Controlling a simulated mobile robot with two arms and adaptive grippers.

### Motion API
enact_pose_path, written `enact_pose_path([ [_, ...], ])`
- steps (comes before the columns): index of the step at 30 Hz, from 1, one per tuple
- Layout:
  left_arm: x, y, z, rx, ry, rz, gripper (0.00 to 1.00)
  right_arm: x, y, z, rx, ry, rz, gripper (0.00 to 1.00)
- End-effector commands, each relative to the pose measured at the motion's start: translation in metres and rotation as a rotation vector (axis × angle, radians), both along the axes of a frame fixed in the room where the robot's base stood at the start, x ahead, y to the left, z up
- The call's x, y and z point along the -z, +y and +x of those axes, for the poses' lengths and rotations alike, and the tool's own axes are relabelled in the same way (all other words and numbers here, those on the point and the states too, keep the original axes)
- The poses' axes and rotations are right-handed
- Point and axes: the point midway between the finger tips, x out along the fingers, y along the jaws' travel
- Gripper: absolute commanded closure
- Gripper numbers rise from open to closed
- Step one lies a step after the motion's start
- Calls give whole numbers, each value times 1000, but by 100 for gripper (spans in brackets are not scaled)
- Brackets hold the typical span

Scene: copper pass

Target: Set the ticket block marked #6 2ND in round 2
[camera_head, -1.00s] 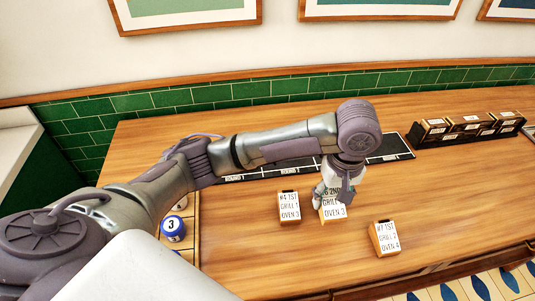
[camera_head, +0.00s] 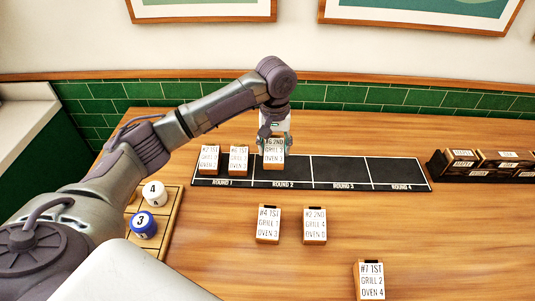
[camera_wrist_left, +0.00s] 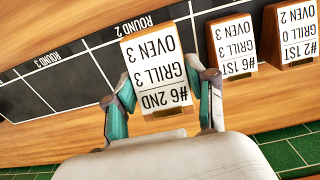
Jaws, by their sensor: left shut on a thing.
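The ticket block marked #6 2ND (camera_head: 273,158) is upright in my left gripper (camera_head: 274,138), its label facing the front. It is at the left part of the round 2 section of the black board (camera_head: 333,172). The left wrist view shows the block (camera_wrist_left: 158,70) between both fingers (camera_wrist_left: 165,92), beside the ROUND 2 lettering. I cannot tell whether its base touches the board. In round 1 stand the blocks marked #2 1ST (camera_head: 208,159) and #6 1ST (camera_head: 238,160). The #6 1ST block is just left of the held one, with a small gap. My right gripper is out of view.
Rounds 3 and 4 are bare. In front of the board stand the #4 1ST block (camera_head: 268,224), a 2ND block (camera_head: 315,225) and the #7 1ST block (camera_head: 370,280). A dark rack of blocks (camera_head: 447,165) is at right. Numbered pieces (camera_head: 143,225) sit in a wooden tray at left.

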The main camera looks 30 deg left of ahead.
Motion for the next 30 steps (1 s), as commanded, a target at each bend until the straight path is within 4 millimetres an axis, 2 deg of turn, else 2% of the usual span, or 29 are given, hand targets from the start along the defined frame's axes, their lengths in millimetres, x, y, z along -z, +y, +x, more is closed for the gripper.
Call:
enact_pose_path([
  [3, 10, 17, 8, -3, 2, 1, 83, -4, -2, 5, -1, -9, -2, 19],
  [6, 15, 24, 12, -1, -1, 0, 83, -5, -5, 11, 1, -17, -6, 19],
  [9, 22, 26, 13, 1, 0, 1, 83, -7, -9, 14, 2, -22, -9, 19],
  [16, 53, 26, 12, 1, 0, 1, 83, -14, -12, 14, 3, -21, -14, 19],
  [28, 59, 26, 13, 1, -1, 0, 83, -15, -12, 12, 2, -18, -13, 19],
  [29, 60, 26, 12, 1, -1, 0, 43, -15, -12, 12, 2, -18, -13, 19],
  [30, 60, 26, 13, 1, -1, 0, 36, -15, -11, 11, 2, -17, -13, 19],
])
